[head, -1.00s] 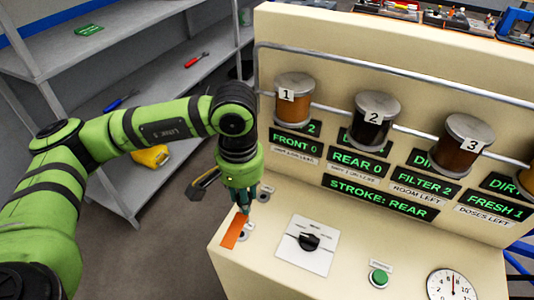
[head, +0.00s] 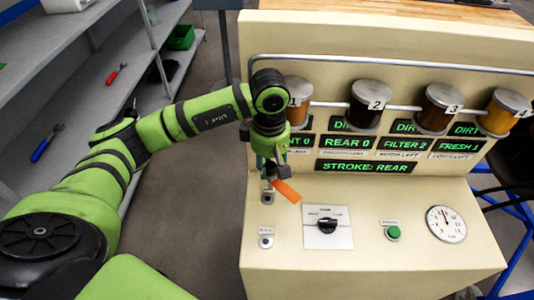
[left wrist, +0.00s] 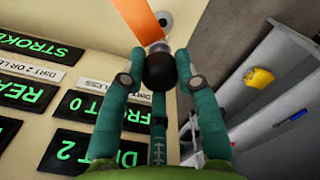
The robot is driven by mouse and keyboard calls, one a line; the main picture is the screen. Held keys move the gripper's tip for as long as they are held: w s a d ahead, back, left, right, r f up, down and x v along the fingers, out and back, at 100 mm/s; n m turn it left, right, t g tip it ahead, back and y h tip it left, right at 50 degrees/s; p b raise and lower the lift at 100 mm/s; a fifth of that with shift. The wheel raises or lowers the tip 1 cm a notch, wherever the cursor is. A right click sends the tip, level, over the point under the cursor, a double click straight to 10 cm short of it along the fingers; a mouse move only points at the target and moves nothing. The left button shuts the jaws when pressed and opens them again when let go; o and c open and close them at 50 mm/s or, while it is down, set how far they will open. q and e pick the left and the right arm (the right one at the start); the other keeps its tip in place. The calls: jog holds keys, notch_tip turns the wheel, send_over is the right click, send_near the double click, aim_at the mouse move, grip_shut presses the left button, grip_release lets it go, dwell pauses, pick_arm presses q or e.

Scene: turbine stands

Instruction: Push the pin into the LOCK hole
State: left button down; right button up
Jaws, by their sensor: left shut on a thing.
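My left gripper (head: 270,172) is above the back left of the cream console top. Its fingers are shut on the black round knob of the pin (left wrist: 160,72), which shows in the left wrist view. An orange tag (head: 287,191) hangs from the pin towards the right. The pin's shaft is hidden. One round metal-ringed hole (head: 267,197) lies just below the gripper in the head view; a ring also shows beyond the knob in the wrist view (left wrist: 166,18). A second hole (head: 266,242) lies nearer the front, with a small label too blurred to read. My right gripper is not in view.
A selector knob (head: 327,226) on a white plate, a green button (head: 393,233) and a dial (head: 446,224) sit to the right. Jars (head: 370,103) and green displays (head: 346,143) stand behind. Grey shelves (head: 70,100) are at the left.

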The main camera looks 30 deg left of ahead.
pick_arm(q)
jog(key=shift+w+a+f+n, duration=0.1)
jog(key=shift+w+a+n, duration=0.15)
jog(key=shift+n, duration=0.75)
jog(key=shift+w+a+f+n+p, duration=0.1)
jog(key=shift+w+f+n+p, duration=0.1)
jog(key=shift+n, duration=0.25)
jog(key=shift+w+a+f+n+p, duration=0.1)
jog(key=shift+n+p, duration=0.1)
jog(key=shift+n, duration=0.25)
jog(key=shift+f, duration=0.25)
jog(key=shift+s+a+f+b, duration=0.15)
jog(key=shift+f+b, duration=0.3)
jog(key=shift+f, duration=0.45)
notch_tip(320, 180, down, 3)
jog(key=shift+r+b, duration=0.15)
jog(key=shift+b, duration=0.95)
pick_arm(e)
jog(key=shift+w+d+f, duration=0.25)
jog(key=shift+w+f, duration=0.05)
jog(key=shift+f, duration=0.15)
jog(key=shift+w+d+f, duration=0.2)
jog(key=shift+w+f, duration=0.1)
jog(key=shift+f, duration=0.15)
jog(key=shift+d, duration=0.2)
